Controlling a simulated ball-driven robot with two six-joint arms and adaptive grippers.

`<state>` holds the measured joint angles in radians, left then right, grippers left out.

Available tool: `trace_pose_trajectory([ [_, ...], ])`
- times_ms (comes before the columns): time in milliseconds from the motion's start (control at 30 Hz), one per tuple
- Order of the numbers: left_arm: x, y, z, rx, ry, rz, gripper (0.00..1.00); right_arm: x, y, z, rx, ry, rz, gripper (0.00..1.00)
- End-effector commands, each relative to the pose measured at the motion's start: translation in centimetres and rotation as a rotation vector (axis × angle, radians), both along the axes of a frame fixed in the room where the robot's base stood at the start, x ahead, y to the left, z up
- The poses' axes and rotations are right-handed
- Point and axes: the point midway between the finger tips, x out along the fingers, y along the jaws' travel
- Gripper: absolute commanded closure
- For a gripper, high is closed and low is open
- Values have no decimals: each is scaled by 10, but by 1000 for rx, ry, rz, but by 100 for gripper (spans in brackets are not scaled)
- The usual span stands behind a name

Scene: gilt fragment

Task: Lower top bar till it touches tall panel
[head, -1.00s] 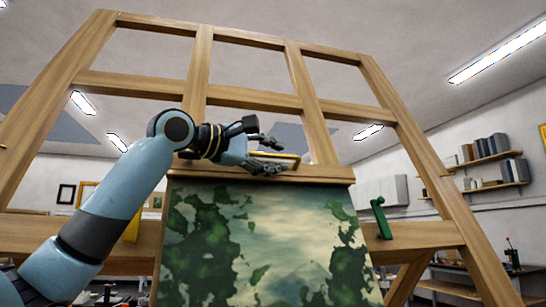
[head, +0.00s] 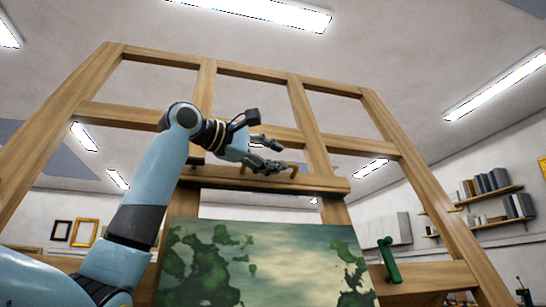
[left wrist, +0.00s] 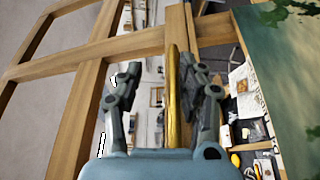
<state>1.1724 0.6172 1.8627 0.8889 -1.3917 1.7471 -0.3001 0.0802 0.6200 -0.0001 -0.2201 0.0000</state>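The top bar (head: 225,181) is a wooden crosspiece spanning the easel. A clear gap shows between it and the tall panel (head: 275,265), a green landscape painting, so they are apart. A handle (head: 292,170) stands on the bar; it appears as a long gold bar (left wrist: 173,100) in the left wrist view. My left gripper (head: 272,154) is at the handle, with its fingers spread. In the left wrist view the handle lies between the fingers, near the right one, with space beside the left one (left wrist: 122,95). My right gripper is out of view.
The wooden easel frame (head: 390,125) rises around the bar. A green clamp (head: 388,260) stands on the lower rail (head: 430,277) right of the panel. Wall shelves (head: 495,195) are at the far right.

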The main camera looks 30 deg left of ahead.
Motion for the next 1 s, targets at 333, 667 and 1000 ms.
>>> trace_pose_trajectory([
  [333, -13, 4, 1, 1, -8, 1, 66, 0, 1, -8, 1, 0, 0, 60],
  [667, -37, 13, 1, 2, -8, 2, 66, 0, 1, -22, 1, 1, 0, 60],
  [1000, -62, 21, 1, 1, -3, 2, 66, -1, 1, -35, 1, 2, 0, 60],
])
